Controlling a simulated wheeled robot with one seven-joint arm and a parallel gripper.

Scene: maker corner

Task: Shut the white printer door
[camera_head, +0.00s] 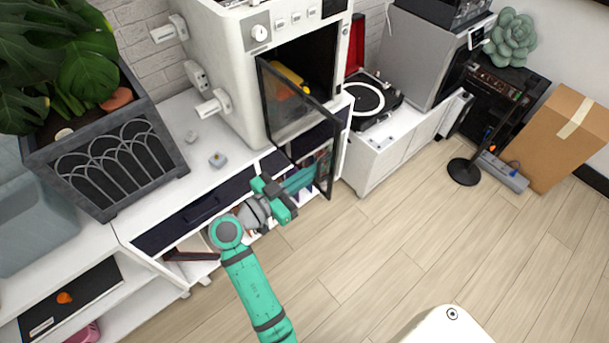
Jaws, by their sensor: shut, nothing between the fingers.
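The white printer (229,65) stands on the white cabinet, with a dial and buttons along its top front. Its door (305,115) is a see-through panel in a dark frame. The door stands open, hinged at the left side of the opening, with its free edge swung out toward me over the cabinet's front. A yellow-orange thing shows behind the panel. My gripper (277,197), teal and dark grey, is shut and empty, just left of and below the door's lower part. Whether it touches the door I cannot tell.
A planter (105,160) with a leafy plant stands left of the printer, with small pieces (217,159) between them. A turntable (371,101) is to the right. A drawer (200,208) lies under the counter. The wooden floor (420,235) at right is largely clear.

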